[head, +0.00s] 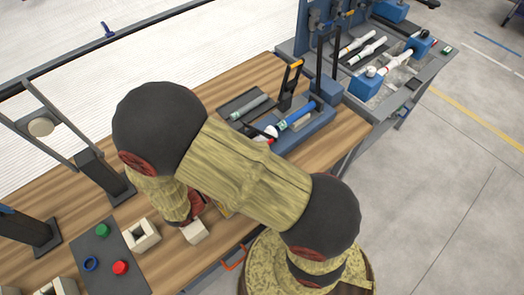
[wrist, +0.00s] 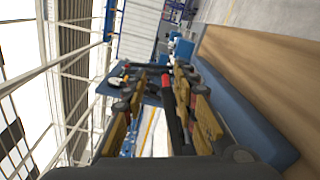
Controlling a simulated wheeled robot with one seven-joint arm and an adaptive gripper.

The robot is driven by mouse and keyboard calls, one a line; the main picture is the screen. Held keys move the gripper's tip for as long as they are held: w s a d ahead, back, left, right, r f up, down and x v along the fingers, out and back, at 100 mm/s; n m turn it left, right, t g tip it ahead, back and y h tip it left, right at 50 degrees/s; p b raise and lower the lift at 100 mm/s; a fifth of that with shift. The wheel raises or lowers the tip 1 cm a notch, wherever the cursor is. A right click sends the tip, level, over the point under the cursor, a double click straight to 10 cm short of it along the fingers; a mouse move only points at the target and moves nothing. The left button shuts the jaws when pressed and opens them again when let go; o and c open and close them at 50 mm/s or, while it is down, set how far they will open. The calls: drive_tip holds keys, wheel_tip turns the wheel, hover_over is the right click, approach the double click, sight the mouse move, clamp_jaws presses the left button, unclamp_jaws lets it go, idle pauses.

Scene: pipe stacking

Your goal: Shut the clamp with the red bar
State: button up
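The red bar (wrist: 167,82) shows in the wrist view with a dark lever (wrist: 174,128) running from it toward the camera. My gripper (wrist: 155,79) has its fingers spread, with the bar between them and nearer the right finger. I cannot tell whether either finger touches it. In the head view my arm hides the gripper and most of the area around the red bar.
A grey tray with a pipe (head: 247,105) lies behind the fixture. A second station (head: 368,84) stands at the back right. Open floor lies right of the bench.

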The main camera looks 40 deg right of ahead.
drive_tip(key=shift+a, duration=0.75)
